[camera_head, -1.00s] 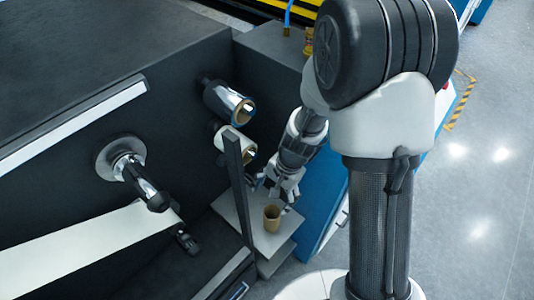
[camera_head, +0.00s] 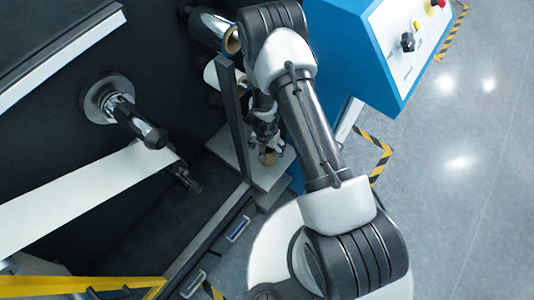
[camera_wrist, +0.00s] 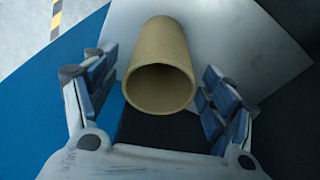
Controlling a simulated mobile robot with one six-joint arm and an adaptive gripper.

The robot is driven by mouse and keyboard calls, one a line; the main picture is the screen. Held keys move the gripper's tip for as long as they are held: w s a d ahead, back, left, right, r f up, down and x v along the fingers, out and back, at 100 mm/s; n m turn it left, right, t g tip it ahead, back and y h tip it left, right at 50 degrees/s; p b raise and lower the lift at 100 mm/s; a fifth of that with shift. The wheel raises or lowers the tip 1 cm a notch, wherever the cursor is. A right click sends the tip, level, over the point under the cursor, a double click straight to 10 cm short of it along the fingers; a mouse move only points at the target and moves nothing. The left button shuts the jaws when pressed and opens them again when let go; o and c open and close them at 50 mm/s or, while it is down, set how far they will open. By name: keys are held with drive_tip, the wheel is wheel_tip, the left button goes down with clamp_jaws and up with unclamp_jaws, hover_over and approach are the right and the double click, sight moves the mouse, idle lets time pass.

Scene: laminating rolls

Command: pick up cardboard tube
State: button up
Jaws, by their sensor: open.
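The cardboard tube (camera_wrist: 160,48) is a short, hollow brown cylinder. In the wrist view its open end faces the camera and it lies between the two fingers of my gripper (camera_wrist: 158,85).
A dark upright post (camera_head: 232,115) stands close left of my gripper. Rolls on spindles (camera_head: 215,30) project from the dark machine wall. A blue control box (camera_head: 375,50) is at the upper right. Open floor (camera_head: 470,200) lies to the right.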

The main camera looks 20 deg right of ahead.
sight(268, 150)
wheel_tip(268, 150, down, 4)
drive_tip(key=shift+w+d+f+b, duration=0.15)
drive_tip(key=shift+b, duration=1)
drive_tip(key=shift+c, duration=0.6)
drive_tip(key=c, duration=1)
drive_tip(key=shift+r+p, duration=0.5)
drive_tip(key=shift+r, duration=0.1)
drive_tip(key=s+d+b, duration=0.1)
drive_tip(key=s+d+r+b, duration=0.1)
drive_tip(key=s+b, duration=0.1)
drive_tip(key=s+d+r+b, duration=0.1)
drive_tip(key=s+d, duration=0.1)
drive_tip(key=shift+s, duration=0.15)
drive_tip(key=s+d, duration=0.2)
drive_tip(key=s, duration=0.1)
drive_tip(key=s+d, duration=0.2)
drive_tip(key=s, duration=0.1)
drive_tip(key=s+d, duration=0.3)
drive_tip(key=shift+s+r, duration=0.1)
drive_tip(key=shift+r, duration=0.15)
